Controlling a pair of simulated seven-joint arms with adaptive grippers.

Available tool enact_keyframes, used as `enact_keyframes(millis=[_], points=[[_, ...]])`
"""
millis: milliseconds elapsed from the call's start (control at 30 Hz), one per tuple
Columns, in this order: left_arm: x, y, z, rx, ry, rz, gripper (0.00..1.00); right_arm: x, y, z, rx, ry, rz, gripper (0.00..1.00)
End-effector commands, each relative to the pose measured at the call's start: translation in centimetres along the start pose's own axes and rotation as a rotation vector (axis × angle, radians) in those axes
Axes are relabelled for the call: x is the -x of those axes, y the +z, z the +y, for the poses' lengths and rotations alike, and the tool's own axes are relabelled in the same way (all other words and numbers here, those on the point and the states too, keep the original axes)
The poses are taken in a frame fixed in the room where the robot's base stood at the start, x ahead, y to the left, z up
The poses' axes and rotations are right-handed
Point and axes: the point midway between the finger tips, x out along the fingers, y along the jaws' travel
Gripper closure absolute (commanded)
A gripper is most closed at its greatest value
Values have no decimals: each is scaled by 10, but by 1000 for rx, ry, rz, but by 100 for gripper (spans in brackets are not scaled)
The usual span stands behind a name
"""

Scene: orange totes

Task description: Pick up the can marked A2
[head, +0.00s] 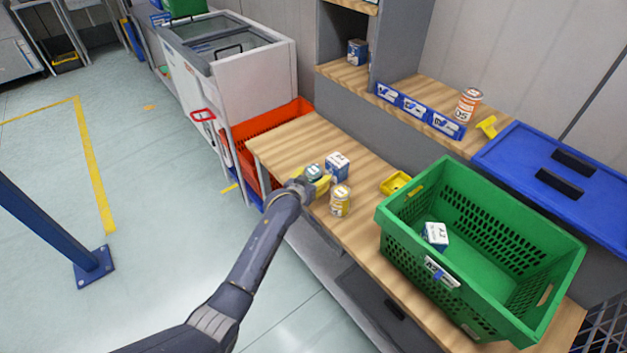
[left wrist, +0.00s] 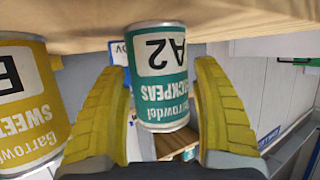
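The teal can marked A2 (head: 314,171) stands on the wooden bench near its front edge. In the left wrist view the A2 can (left wrist: 162,80) appears upside down, with its label facing the camera. My left gripper (head: 318,184) is at the can, and its two yellow fingers (left wrist: 163,115) lie on either side of it. The fingers are apart, with narrow gaps showing beside the lower part of the can in that view. In the head view the gripper partly hides the can. My right gripper is not in view.
A yellow can (head: 340,201) and a blue-white box (head: 337,167) stand close to the A2 can. A green crate (head: 480,222) holding a box (head: 435,236) is at right. A small yellow tray (head: 395,183) lies between. An orange tote (head: 262,124) is beyond the bench's left end.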

Motion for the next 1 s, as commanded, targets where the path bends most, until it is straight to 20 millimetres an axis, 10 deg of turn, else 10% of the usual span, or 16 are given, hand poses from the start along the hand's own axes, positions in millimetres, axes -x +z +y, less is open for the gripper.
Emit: enact_keyframes(millis=[467,1000], points=[[0,0,0,0,0,0,91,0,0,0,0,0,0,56],[13,-33,0,-1,0,7,92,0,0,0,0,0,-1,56]])
